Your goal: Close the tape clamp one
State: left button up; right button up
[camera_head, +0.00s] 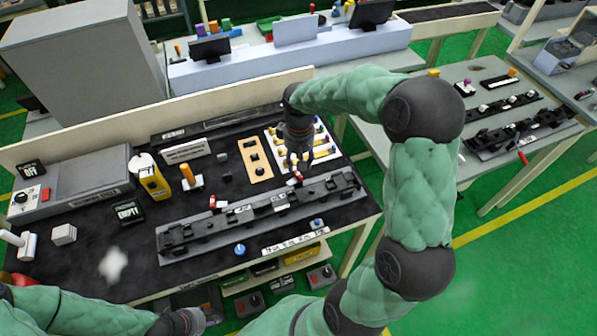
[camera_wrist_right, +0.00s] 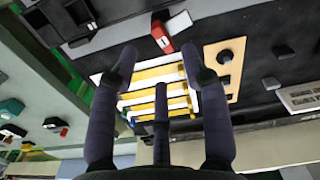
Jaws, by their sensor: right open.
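A long dark fixture (camera_head: 260,218) with several black clips and clamps lies across the black table mat. Small red-and-white pieces show at its back edge, one near its left part (camera_head: 212,202) and one near its right part (camera_head: 295,179). I cannot tell which part is tape clamp one. My right gripper (camera_head: 298,160) points down just behind the fixture, near the right red piece. In the right wrist view its fingers (camera_wrist_right: 158,68) are spread and empty, with a red-and-white piece (camera_wrist_right: 162,37) ahead of them. My left gripper (camera_head: 190,320) is low at the bottom edge; its fingers are unclear.
A white rack with yellow strips (camera_head: 323,145) lies behind the fixture, under my right gripper. A tan plate (camera_head: 255,160), a yellow device (camera_head: 150,176) and a grey box (camera_head: 88,184) stand to the left. A blue knob (camera_head: 240,249) is in front. The mat's front left is mostly clear.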

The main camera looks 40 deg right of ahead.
aim_at(299, 173)
notch_tip(299, 173, down, 6)
jog(key=shift+r+b, duration=0.15)
jog(key=shift+b, duration=0.3)
grip_shut()
